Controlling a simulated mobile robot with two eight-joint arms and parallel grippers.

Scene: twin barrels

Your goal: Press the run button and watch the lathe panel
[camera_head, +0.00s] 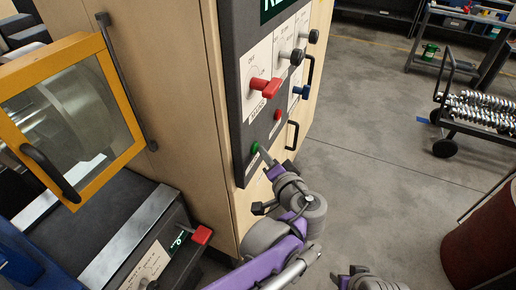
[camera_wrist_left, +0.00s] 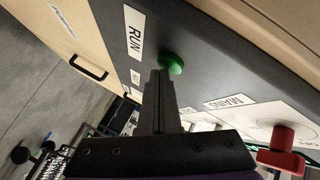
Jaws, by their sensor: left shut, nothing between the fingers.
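The green run button (camera_head: 255,148) sits low on the dark lathe panel (camera_head: 236,100), below a red button (camera_head: 277,114) and a red lever (camera_head: 265,86). It also shows in the left wrist view (camera_wrist_left: 172,64), beside a white label reading RUN (camera_wrist_left: 134,32). My left gripper (camera_head: 262,154) is shut and empty, its fingertips at the green button. In the left wrist view its tips (camera_wrist_left: 160,76) overlap the button's edge; whether they touch it I cannot tell. Only part of a green display (camera_head: 272,8) shows at the top. My right gripper (camera_head: 358,276) is partly visible at the bottom edge.
A yellow-framed window door (camera_head: 112,160) with a black handle stands at the left. A cart with metal parts (camera_head: 480,108) and a dark red barrel (camera_head: 490,235) stand at the right. Grey floor lies between.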

